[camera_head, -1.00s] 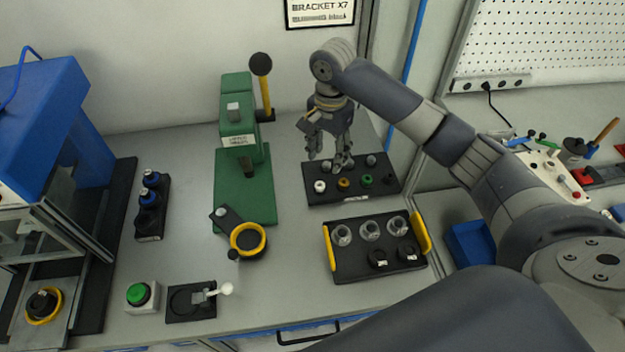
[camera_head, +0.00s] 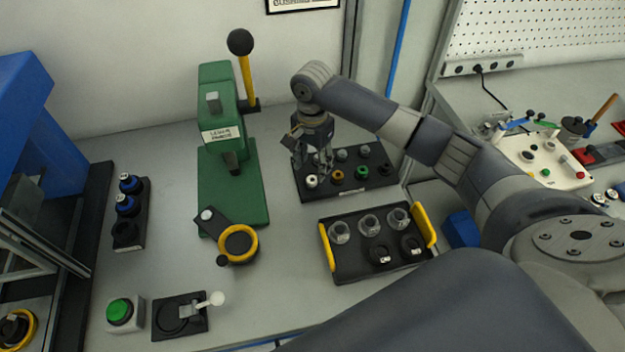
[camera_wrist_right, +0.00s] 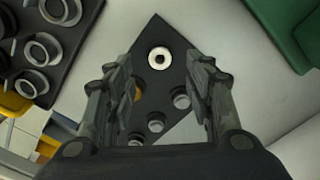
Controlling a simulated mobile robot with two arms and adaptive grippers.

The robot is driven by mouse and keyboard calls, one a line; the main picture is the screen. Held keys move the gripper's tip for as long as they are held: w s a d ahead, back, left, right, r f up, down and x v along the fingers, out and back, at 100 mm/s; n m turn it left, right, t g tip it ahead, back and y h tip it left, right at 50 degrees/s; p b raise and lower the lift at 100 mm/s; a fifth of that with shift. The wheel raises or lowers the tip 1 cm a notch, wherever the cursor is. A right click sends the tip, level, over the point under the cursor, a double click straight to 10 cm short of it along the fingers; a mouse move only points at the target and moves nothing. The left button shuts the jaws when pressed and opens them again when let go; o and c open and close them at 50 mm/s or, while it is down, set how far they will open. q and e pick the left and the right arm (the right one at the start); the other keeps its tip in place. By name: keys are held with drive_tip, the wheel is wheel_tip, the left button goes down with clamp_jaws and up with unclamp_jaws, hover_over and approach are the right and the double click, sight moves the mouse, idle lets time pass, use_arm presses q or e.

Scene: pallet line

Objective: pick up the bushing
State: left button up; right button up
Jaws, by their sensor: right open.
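A black tray (camera_head: 345,190) at the back of the bench holds small ring-shaped parts, which look like bushings. Its front row shows a white one (camera_head: 312,181), an orange one (camera_head: 337,176), a green one (camera_head: 362,172) and a black one; grey ones (camera_head: 341,154) stand behind. My right gripper (camera_head: 313,168) is open, pointing down over the left end of this tray, close to the white bushing. In the right wrist view the white bushing (camera_wrist_right: 160,57) lies between the lines of the two open fingers, slightly beyond their tips. The fingers hide part of the other parts. My left gripper is out of view.
A tray with yellow handles (camera_head: 340,271) stands in front, holding several metal and black parts. A green press (camera_head: 232,180) stands left of the bushing tray, with bare bench between. A green button (camera_head: 120,312) and a black fixture (camera_head: 160,322) lie at the front left.

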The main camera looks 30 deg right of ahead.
sight(312, 179)
wheel_tip(312, 179, down, 4)
drive_tip(key=shift+f+p, duration=0.25)
drive_tip(key=shift+p, duration=0.55)
drive_tip(key=shift+f, duration=0.45)
drive_tip(key=c, duration=0.8)
drive_tip(key=shift+c, duration=0.2)
